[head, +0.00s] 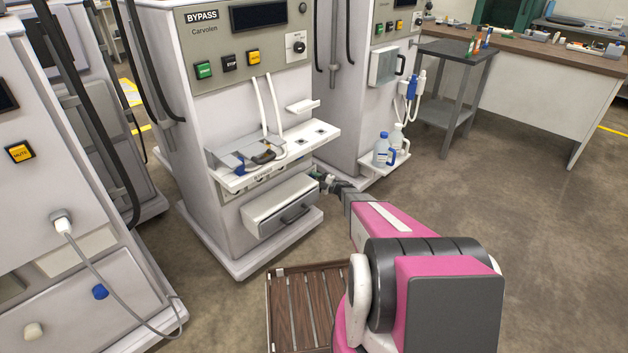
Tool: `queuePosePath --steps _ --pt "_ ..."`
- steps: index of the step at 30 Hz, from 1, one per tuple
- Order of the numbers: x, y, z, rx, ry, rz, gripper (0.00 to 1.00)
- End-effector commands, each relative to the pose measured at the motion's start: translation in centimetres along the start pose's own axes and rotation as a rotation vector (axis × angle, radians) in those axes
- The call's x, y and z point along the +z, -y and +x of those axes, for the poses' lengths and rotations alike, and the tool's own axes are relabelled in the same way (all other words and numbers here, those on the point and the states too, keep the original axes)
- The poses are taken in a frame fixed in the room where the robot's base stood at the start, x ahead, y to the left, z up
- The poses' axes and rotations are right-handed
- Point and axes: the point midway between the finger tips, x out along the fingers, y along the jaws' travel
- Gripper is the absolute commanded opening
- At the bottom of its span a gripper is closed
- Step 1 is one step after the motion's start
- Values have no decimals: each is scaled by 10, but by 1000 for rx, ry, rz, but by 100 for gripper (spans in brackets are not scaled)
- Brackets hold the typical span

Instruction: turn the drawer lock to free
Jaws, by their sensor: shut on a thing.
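The drawer (282,208) is a light grey front with a dark handle, low on the Carvolen machine (215,110). Its front stands out a little from the cabinet. My gripper (318,178) is at the drawer's upper right corner, below the white shelf, and is shut on the drawer lock. The lock is hidden by my gripper and too small to make out, so its turn position cannot be told. My pink arm reaches in from the lower right.
The white shelf (325,131) juts out just above my gripper, with a grey and blue device (245,155) on it. A slatted wooden platform (300,308) lies in front. Open floor is at right.

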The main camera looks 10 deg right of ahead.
Motion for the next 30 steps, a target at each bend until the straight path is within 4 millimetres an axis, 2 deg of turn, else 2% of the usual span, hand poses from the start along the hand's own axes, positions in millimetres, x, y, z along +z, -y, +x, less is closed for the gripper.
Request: queuePosePath --steps 9,22,23,24,25,30 --pt "1 0 -1 30 4 71 13" --pt "1 0 -1 32 5 78 13" --pt "1 0 -1 32 4 78 47" --pt "1 0 -1 32 4 78 60" --pt "1 0 -1 32 4 77 63" --pt "1 0 0 32 3 76 63"
